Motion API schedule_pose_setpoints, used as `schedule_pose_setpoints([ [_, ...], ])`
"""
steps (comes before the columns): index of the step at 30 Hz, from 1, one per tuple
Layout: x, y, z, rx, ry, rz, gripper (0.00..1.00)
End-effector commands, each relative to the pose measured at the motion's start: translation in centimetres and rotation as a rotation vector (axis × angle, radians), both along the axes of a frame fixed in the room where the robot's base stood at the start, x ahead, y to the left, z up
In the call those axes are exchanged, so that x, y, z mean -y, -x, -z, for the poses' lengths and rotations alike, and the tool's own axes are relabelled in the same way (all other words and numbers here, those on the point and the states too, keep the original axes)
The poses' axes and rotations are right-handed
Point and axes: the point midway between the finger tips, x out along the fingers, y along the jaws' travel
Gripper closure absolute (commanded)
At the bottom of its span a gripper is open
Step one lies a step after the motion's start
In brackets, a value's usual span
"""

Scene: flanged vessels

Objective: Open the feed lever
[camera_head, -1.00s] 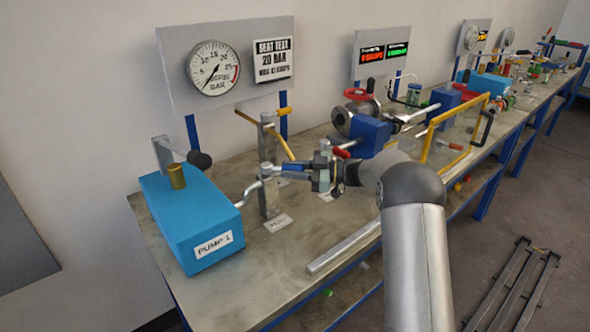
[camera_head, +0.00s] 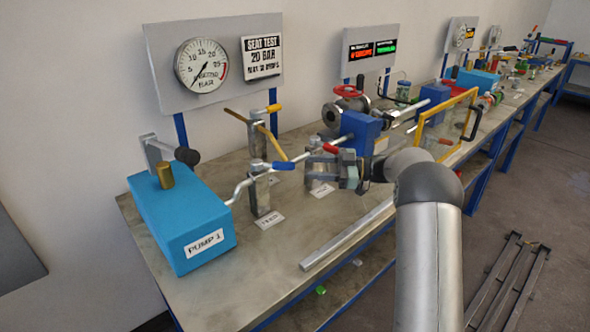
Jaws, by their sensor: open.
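The feed valve (camera_head: 262,192) is a grey metal post beside the blue pump, with a small label reading FEED (camera_head: 270,219) at its foot. Its lever, with a blue grip (camera_head: 283,166), sticks out to the right from the post top, roughly along the pipe run. My gripper (camera_head: 315,170) is open and just right of the blue grip, with its fingers pointing left. It appears apart from the lever, with nothing between the fingers. The gripper partly hides the post behind it.
A blue box labelled PUMP 1 (camera_head: 182,222) stands left. A red-gripped lever (camera_head: 325,148) is close behind my gripper, and a yellow-gripped lever (camera_head: 267,110) is farther back. A gauge panel (camera_head: 220,62) stands behind. A metal bar (camera_head: 345,236) lies along the front edge.

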Motion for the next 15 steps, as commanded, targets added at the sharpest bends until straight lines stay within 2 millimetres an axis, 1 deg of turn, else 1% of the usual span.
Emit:
schedule_pose_setpoints([
  [1,1.5,0.1,0.2,0.000,0.001,0.005,0.55],
  [6,4.9,0.6,0.2,0.000,0.001,0.002,0.55],
  [10,6.7,0.9,0.1,0.000,0.000,0.001,0.55],
  [15,7.7,1.0,0.1,-0.001,0.000,0.000,0.55],
])
